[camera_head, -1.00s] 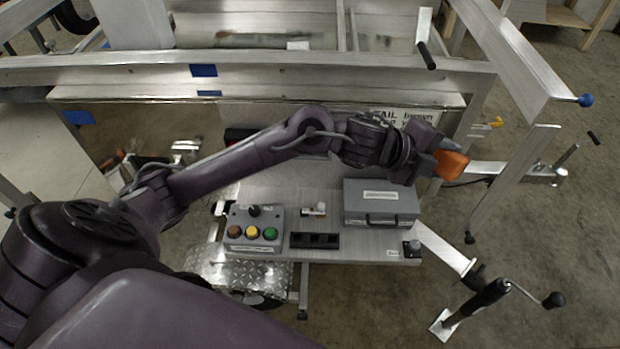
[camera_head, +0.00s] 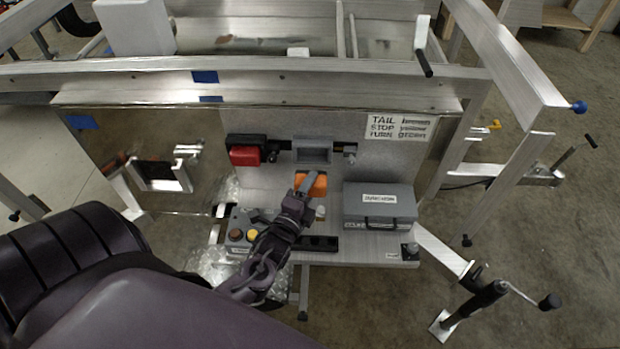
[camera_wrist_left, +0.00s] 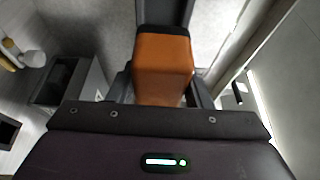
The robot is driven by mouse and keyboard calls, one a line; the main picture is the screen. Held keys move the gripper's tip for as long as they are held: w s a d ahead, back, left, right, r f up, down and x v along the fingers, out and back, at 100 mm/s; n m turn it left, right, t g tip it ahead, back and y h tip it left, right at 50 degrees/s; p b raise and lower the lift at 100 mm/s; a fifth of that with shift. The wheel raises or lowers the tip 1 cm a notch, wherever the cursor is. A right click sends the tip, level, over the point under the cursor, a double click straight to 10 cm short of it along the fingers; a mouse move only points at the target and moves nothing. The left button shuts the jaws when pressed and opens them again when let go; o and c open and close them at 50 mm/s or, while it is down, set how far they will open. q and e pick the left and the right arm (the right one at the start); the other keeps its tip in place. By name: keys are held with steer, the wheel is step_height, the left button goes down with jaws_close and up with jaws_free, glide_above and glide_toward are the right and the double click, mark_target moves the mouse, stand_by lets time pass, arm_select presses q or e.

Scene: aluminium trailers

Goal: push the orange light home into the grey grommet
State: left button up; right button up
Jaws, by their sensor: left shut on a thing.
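The orange light (camera_head: 313,184) is held in my left gripper (camera_head: 306,186), in front of the panel. The light also fills the middle of the left wrist view (camera_wrist_left: 163,68), with the gripper's fingers on either side of it. The grey grommet (camera_head: 313,150) is a rectangular frame on the panel, just above the light in the head view. The light looks apart from the grommet, below and in front of it. In the wrist view a dark and grey part lies behind the light's far end. My right gripper is not in view.
A red light (camera_head: 245,155) sits in a black mount left of the grommet. A grey junction box (camera_head: 380,205) stands at the right of the shelf. A button box (camera_head: 240,231) is partly behind my arm.

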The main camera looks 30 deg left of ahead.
arm_select(q)
steer(key=shift+r, duration=0.1)
steer(key=shift+p, duration=0.35)
steer(key=shift+w+a, duration=0.2)
steer(key=shift+w, duration=0.1)
steer(key=w+a, duration=0.1)
steer(key=w+b, duration=0.1)
steer(key=w+a, duration=0.1)
steer(key=w, duration=0.1)
steer(key=shift+w+a, duration=0.1)
steer(key=shift+a, duration=0.2)
stand_by(0.5)
stand_by(1.4)
steer(key=shift+w+a, duration=0.6)
steer(key=shift+w, duration=0.3)
